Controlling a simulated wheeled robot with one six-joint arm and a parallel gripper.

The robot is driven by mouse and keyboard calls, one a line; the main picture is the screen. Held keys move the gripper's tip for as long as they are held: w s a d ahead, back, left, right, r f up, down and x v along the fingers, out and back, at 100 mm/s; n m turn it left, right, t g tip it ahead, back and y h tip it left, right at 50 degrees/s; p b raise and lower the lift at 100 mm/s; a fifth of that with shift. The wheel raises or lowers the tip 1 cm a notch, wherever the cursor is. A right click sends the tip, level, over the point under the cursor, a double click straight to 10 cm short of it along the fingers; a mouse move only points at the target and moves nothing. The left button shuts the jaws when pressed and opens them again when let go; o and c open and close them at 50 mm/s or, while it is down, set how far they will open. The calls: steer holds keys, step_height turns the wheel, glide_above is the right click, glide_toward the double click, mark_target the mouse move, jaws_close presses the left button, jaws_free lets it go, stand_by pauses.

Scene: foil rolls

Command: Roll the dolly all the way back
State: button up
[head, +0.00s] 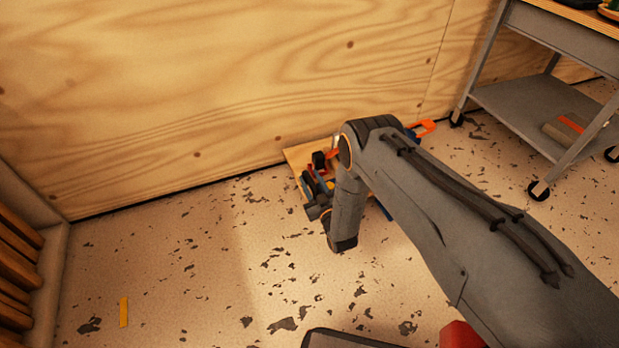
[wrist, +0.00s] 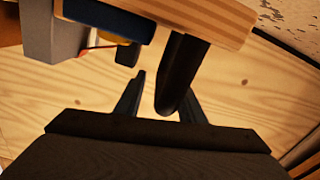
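The dolly (head: 296,158) is a light wooden platform by the plywood wall, loaded with several tools. My arm hides much of it in the head view. In the wrist view its wooden edge (wrist: 205,14) crosses the top. A black rounded bar (wrist: 182,72) runs down from beside that edge; I cannot tell whether it is fixed to the dolly. My gripper (wrist: 163,90) has its fingers apart. The bar lies between them in the picture, overlapping the right finger, with a gap to the left one. Contact cannot be told. The fingertips are hidden in the head view.
The plywood wall (head: 220,80) stands right behind the dolly. A grey wheeled cart (head: 520,100) is at the upper right. A wooden slatted thing (head: 18,255) is at the left edge. A yellow strip (head: 124,312) lies on the speckled floor, otherwise mostly clear at the left.

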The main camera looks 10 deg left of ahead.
mark_target(318, 193)
steer(key=p+v, duration=0.2)
steer(key=v, duration=0.4)
steer(key=shift+s+d, duration=0.2)
steer(key=shift+d, duration=0.05)
